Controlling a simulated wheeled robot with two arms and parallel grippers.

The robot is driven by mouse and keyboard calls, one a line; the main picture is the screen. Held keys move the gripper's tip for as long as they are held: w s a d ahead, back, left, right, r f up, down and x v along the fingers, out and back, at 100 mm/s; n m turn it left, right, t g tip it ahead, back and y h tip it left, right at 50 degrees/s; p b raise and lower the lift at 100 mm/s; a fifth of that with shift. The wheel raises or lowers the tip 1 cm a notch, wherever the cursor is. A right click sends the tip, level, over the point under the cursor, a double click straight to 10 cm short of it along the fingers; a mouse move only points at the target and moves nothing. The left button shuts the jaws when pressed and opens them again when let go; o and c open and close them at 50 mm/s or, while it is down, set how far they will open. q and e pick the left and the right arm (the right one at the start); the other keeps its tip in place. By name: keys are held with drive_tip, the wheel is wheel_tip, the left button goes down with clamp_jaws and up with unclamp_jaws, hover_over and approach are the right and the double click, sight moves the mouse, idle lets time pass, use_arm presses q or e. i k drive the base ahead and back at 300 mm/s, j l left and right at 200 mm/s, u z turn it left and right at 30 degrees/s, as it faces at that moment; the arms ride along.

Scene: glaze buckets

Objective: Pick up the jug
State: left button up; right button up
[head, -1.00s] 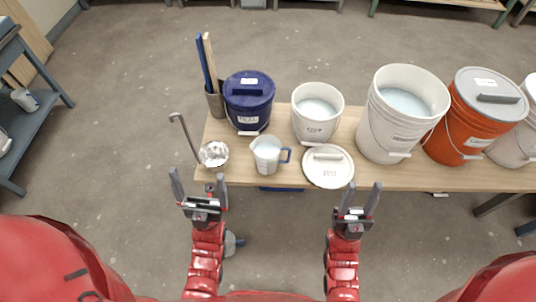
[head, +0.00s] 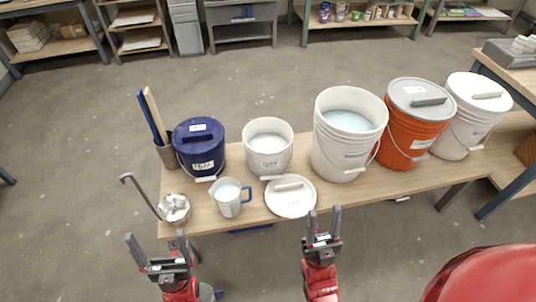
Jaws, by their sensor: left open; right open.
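The jug (head: 228,198) is a clear-white measuring jug with a blue handle on its right side and pale contents. It stands upright near the front edge of the wooden table (head: 440,178). My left gripper (head: 155,242) is open and empty, in front of the table, to the left of the jug and nearer to me. My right gripper (head: 323,222) is open and empty, to the right of the jug, in front of the table edge. Neither gripper touches the jug.
A metal ladle (head: 174,207) is left of the jug, and a white lid (head: 290,198) lies close to its right. Behind stand a blue lidded bucket (head: 199,150), open white buckets (head: 267,148) (head: 348,135) and an orange bucket (head: 403,130). A pot with sticks (head: 167,155) is at the back left.

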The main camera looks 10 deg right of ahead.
sight(226, 192)
drive_tip(key=l+z, duration=0.2)
drive_tip(key=l, duration=0.6)
drive_tip(key=i+l+z, duration=0.2)
drive_tip(key=l, duration=0.55)
drive_tip(key=k, duration=0.1)
